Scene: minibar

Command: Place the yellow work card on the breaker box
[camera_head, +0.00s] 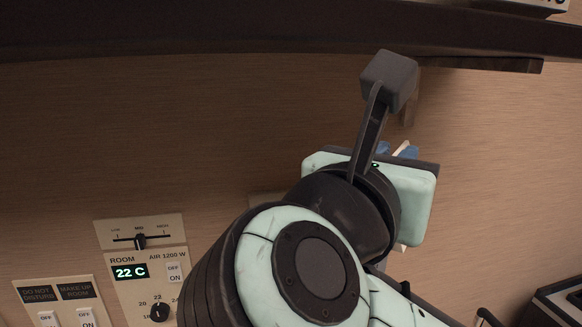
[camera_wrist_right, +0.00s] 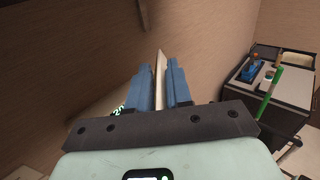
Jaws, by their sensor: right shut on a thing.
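My right gripper (camera_wrist_right: 163,80) is shut on a thin, flat, pale card (camera_wrist_right: 160,66), seen edge-on between the two blue fingers in the right wrist view. Its face is hidden, so its yellow colour does not show clearly. In the head view my right gripper (camera_head: 399,149) is mostly hidden behind my own wrist; only blue finger parts and a pale edge show, in front of the wood wall. I cannot make out the breaker box for certain in either view. My left gripper is in neither view.
A room control panel (camera_head: 140,268) with a "22 C" display and a switch panel (camera_head: 58,303) are on the wall at lower left. A dark shelf (camera_head: 250,35) crosses the top.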

